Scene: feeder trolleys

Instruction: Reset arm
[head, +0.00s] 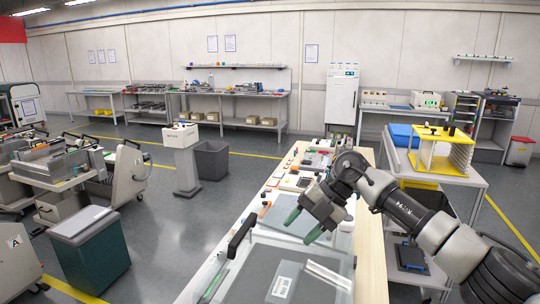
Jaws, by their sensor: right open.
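My right gripper (303,226) shows near the middle of the head view, at the end of my right arm, which comes in from the lower right. Its two green-tipped fingers are apart and nothing is between them. It is above the long white workbench (240,215). My left gripper is not in view.
The bench carries small parts at its far end, a black handle (241,236) and a pale box (285,282) at its near end. A trolley with a yellow rack (440,152) stands right. Feeder trolleys (55,167) and a green bin (92,249) stand left.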

